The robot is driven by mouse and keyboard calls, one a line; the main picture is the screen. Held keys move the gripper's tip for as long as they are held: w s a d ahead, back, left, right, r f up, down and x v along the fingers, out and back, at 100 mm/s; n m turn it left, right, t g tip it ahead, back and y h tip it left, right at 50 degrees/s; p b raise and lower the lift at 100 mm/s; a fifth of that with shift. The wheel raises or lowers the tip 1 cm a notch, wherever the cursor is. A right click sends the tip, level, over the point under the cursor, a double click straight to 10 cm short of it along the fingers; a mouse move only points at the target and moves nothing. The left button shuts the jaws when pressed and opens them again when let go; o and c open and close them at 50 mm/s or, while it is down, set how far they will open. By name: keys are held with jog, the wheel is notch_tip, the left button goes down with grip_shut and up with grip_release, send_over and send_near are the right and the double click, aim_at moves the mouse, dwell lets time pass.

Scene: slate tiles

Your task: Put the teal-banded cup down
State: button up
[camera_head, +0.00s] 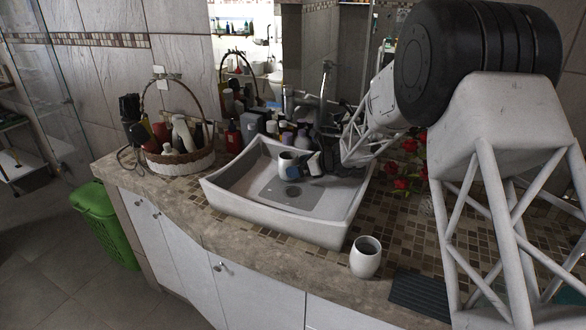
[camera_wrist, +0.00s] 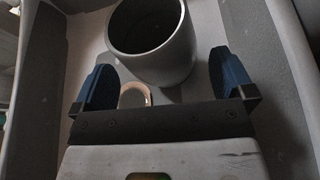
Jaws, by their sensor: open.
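A pale cup (camera_head: 287,160) is at the far side of the white sink basin (camera_head: 225,195), upright. No teal band can be made out on it. In the wrist view the cup (camera_wrist: 172,62) is just ahead of my fingers, its dark open mouth towards the top. My gripper (camera_head: 302,168) is over the basin beside the cup. Its blue fingers are spread, one on each side of the cup's near end, and they show in the wrist view (camera_wrist: 162,68) with a gap between them. I cannot tell whether the cup's base touches the basin floor.
A second whitish cup (camera_head: 366,262) stands on the counter in front of the basin. A drain (camera_head: 293,191) is in the basin floor. A basket (camera_head: 180,163) of bottles is at the left, several bottles stand behind the basin, and red flowers (camera_head: 402,183) are at the right.

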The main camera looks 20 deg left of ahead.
jog(key=v, duration=0.9)
jog(key=shift+s, duration=0.1)
dwell(0.7)
jog(key=s+d+r+n+h, duration=0.3)
jog(key=s+d+r+n, duration=0.2)
jog(key=s+d+r, duration=0.5)
jog(key=s+d+r+n+h, duration=0.35)
jog(key=s+d, duration=0.55)
jog(key=d, duration=0.5)
jog(key=s+d+n+t+h, duration=0.1)
jog(key=s+d+n+h, duration=0.2)
jog(key=s+d, duration=0.9)
jog(key=s+d+n+t+h, duration=0.2)
jog(key=s+d+n+h, duration=0.2)
jog(key=s+d+n, duration=0.3)
jog(key=s+d, duration=0.5)
jog(key=s, duration=0.5)
jog(key=shift+s+f, duration=0.2)
jog(key=shift+f, duration=0.1)
